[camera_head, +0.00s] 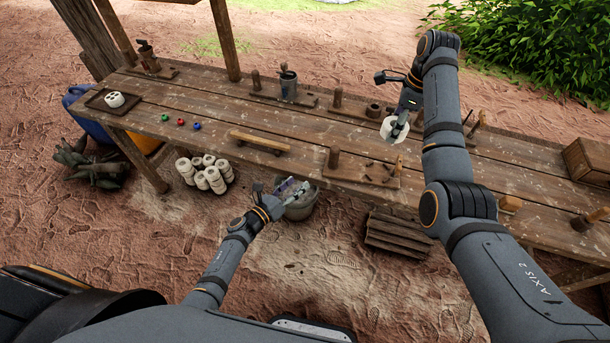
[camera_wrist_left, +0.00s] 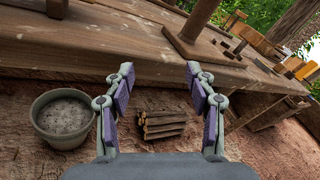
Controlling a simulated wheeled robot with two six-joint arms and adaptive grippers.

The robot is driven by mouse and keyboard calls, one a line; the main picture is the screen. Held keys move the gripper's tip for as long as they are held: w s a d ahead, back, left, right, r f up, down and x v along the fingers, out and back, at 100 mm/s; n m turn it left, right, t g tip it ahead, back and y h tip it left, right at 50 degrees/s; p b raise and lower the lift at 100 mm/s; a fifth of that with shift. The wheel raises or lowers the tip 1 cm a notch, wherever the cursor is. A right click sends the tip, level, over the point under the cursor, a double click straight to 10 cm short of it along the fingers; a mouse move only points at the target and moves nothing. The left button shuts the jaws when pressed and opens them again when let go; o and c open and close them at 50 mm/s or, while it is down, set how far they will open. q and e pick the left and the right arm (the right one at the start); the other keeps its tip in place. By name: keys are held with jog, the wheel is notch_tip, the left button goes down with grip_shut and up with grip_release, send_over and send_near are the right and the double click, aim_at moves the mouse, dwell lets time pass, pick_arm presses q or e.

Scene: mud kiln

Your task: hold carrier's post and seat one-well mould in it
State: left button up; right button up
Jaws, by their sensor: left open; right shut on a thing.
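The carrier (camera_head: 375,178) is a wooden board near the table's front edge. Its upright post (camera_head: 333,158) stands at the left end, with small pegs further right. In the left wrist view the post (camera_wrist_left: 198,18) rises from the board at upper right. My left gripper (camera_head: 293,187) is open and empty, in front of and below the table edge, apart from the post. My right gripper (camera_head: 399,124) is shut on the white one-well mould (camera_head: 389,134) and holds it above the table, behind and right of the carrier. The mould's well is not clearly visible.
A grey bucket (camera_head: 303,207) stands on the ground under my left gripper. A slatted wooden stack (camera_head: 397,234) lies right of it. A wooden bar (camera_head: 258,142) lies left of the carrier. A white mould with several wells (camera_head: 115,99) sits in a tray at far left.

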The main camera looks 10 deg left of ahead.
aim_at(330, 159)
pick_arm(q)
jog(key=d+r+m+h, duration=0.3)
jog(key=r+m, duration=0.3)
jog(key=m, duration=0.1)
jog(key=shift+g, duration=0.4)
jog(key=x, duration=1.2)
jog(key=shift+w+d+f, duration=0.1)
jog(key=shift+w+f, duration=0.2)
jog(key=shift+w, duration=0.1)
grip_shut()
pick_arm(e)
notch_tip(330, 159, down, 12)
jog(key=m, duration=0.6)
jog(key=shift+r+t, duration=0.1)
jog(key=shift+t, duration=0.2)
